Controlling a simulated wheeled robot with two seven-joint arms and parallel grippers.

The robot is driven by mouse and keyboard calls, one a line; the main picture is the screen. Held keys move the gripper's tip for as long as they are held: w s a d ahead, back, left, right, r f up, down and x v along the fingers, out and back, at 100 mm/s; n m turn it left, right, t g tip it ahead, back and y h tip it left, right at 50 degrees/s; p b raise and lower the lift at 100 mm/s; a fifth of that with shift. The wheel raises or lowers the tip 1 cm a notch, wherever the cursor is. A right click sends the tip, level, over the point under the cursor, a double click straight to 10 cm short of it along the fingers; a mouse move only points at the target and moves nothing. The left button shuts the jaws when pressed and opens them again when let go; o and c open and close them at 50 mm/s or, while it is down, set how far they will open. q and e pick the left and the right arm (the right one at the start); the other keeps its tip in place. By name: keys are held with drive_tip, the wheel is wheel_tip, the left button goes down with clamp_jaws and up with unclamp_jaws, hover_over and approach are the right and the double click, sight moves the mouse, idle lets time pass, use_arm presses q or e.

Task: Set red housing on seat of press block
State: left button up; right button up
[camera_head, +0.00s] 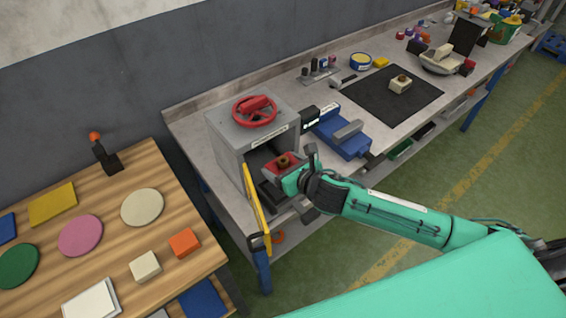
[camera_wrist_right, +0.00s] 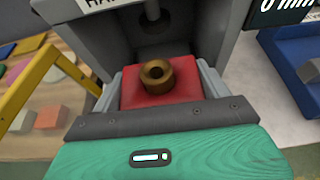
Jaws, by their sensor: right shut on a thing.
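The red housing (camera_wrist_right: 188,90) is a red block with a brass ring-shaped bush (camera_wrist_right: 157,75) on its top. In the head view the red housing (camera_head: 272,166) is at the open front of the grey press (camera_head: 228,130), which has a red handwheel (camera_head: 254,111) on top. My right gripper (camera_head: 285,175) is shut on the red housing, one finger at each side of it. The press ram (camera_wrist_right: 151,20) hangs above and behind the bush. The seat under the housing is largely hidden, so I cannot tell whether they touch. My left gripper is out of view.
A yellow guard (camera_head: 257,210) stands open at the press's left front. A blue vise (camera_head: 342,133) and a small display (camera_head: 311,119) are right of the press. A black mat (camera_head: 380,110) lies farther along the bench. A wooden table (camera_head: 165,205) with coloured pieces stands at left.

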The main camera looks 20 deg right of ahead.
drive_tip(key=shift+w+f+b, duration=0.1)
drive_tip(key=shift+f+b, duration=0.2)
drive_tip(key=shift+f, duration=0.4)
drive_tip(key=shift+f+b, duration=0.45)
drive_tip(key=shift+f, duration=1.15)
drive_tip(key=shift+p, duration=0.3)
drive_tip(key=shift+f, duration=0.6)
drive_tip(key=o, duration=1.3)
drive_tip(key=shift+o, duration=0.9)
drive_tip(key=shift+f, duration=0.1)
